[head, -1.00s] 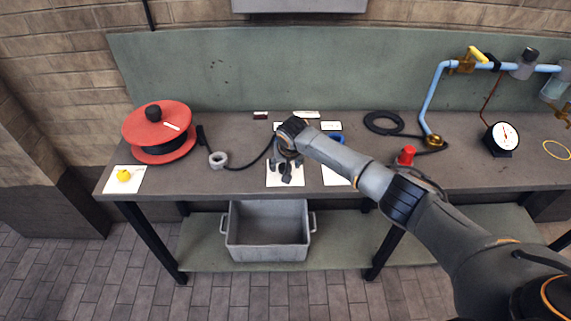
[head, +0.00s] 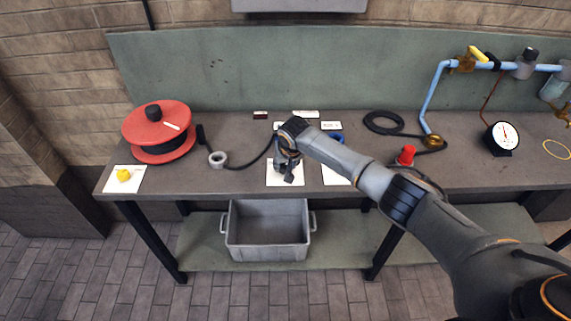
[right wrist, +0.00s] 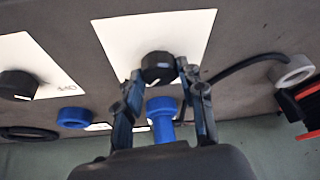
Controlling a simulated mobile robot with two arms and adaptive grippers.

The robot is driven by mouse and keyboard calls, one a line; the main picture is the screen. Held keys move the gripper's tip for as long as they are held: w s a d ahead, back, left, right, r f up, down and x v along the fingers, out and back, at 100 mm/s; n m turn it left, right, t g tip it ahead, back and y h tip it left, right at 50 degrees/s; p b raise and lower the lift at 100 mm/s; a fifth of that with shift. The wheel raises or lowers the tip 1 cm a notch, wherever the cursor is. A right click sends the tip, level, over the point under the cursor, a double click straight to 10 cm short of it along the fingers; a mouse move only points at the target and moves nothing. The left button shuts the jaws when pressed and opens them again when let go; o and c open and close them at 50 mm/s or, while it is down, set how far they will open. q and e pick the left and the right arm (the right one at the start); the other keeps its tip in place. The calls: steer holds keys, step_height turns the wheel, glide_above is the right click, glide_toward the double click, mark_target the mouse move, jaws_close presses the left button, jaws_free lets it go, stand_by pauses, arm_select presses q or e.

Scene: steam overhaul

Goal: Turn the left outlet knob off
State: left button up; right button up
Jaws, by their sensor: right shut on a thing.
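The left outlet knob (right wrist: 158,68) is black and round with a light pointer mark. It stands on a white plate (right wrist: 150,32), which also shows on the bench in the head view (head: 272,180). My right gripper (right wrist: 156,76) is shut on this knob, one finger on each side. In the head view my right gripper (head: 289,174) is over the same plate and hides the knob. A second black knob (right wrist: 18,84) stands on another white plate (right wrist: 48,62), to the left in the right wrist view. My left gripper is out of view.
A blue part (right wrist: 162,118) shows between my fingers, and a blue ring (right wrist: 73,116) lies to its left. A red hose reel (head: 150,140), a grey ring (head: 218,158), a red knob (head: 406,154) and a gauge (head: 502,138) are on the bench. A grey bin (head: 266,246) sits below.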

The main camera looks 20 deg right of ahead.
steer(key=n, duration=0.1)
steer(key=n+y, duration=0.1)
steer(key=n, duration=0.1)
steer(key=shift+d+f+n+b, duration=0.1)
steer(key=shift+d+n+b, duration=0.05)
steer(key=shift+n+b, duration=0.2)
steer(key=shift+w+f+n+y+b, duration=0.1)
steer(key=shift+n+y+b, duration=0.6)
steer(key=shift+n+b, duration=0.4)
steer(key=n+g+b, duration=0.1)
steer(key=n+b, duration=0.2)
steer(key=n+g+y+b, duration=0.1)
steer(key=n+b, duration=0.2)
steer(key=b, duration=0.1)
steer(key=n+g+y+b, duration=0.1)
steer(key=n+b, duration=0.3)
steer(key=shift+w+d, duration=0.2)
steer(key=shift+w, duration=0.05)
steer(key=shift+r+n+g+b, duration=0.2)
steer(key=shift+n+g+b, duration=0.3)
steer(key=shift+n+b, duration=0.65)
steer(key=shift+m, duration=0.3)
steer(key=o, duration=1.2)
